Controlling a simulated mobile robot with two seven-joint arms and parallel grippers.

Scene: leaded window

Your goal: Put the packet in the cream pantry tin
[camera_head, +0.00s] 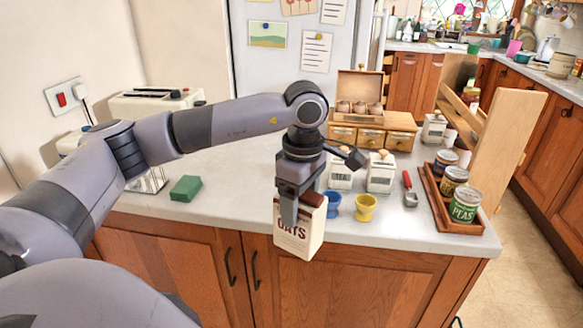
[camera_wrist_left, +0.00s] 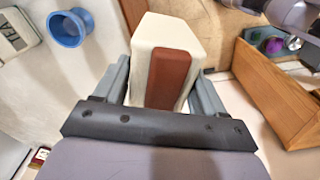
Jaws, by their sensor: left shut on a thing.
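The packet (camera_head: 298,240) is cream with a brown top and "OATS" on its front. My left gripper (camera_head: 299,205) is shut on it and holds it upright near the counter's front edge. In the left wrist view the packet (camera_wrist_left: 155,42) sits between both fingers (camera_wrist_left: 164,85). A cream tin marked "TEA" (camera_head: 340,178) stands behind it on the counter, with a second cream tin (camera_head: 381,177) to its right. A third pale tin (camera_head: 433,129) stands farther back. I cannot tell which is the pantry tin. My right gripper is not in view.
A blue egg cup (camera_head: 332,211) and a yellow one (camera_head: 365,208) stand right of the packet. A red-handled scoop (camera_head: 409,190) and a wooden tray (camera_head: 466,226) of cans lie farther right. A green sponge (camera_head: 186,188) lies left. A wooden drawer box (camera_head: 400,122) stands behind.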

